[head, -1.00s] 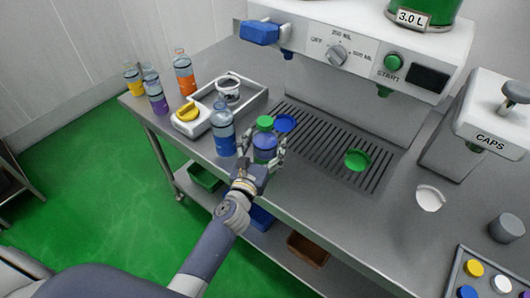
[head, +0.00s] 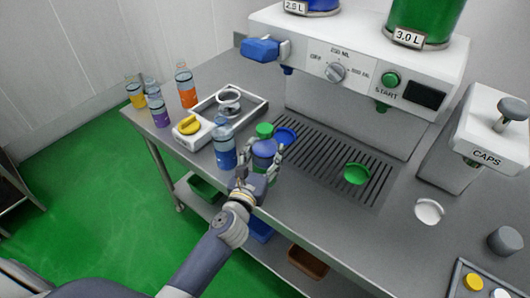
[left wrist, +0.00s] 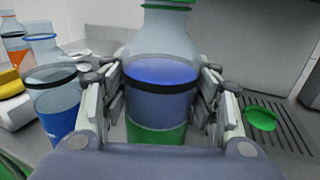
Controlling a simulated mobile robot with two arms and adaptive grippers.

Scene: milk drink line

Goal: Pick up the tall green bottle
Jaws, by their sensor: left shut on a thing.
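The bottle in my left gripper is clear with a green top (head: 265,130). In the left wrist view, the bottle (left wrist: 160,95) shows blue-violet in its middle and green in its lower part. My left gripper (head: 264,150) is shut on its sides, with a finger on each side in the left wrist view (left wrist: 166,100). The bottle looks upright. Its base is hidden, so I cannot tell whether it touches the table. My right gripper is not in view.
A blue bottle (head: 225,155) stands close on the left. Orange (head: 187,88) and purple (head: 160,111) bottles stand further left. A blue disc (head: 286,137) lies right behind the held bottle. A green disc (head: 357,174) lies on the drain grille. The dispenser (head: 345,62) rises behind.

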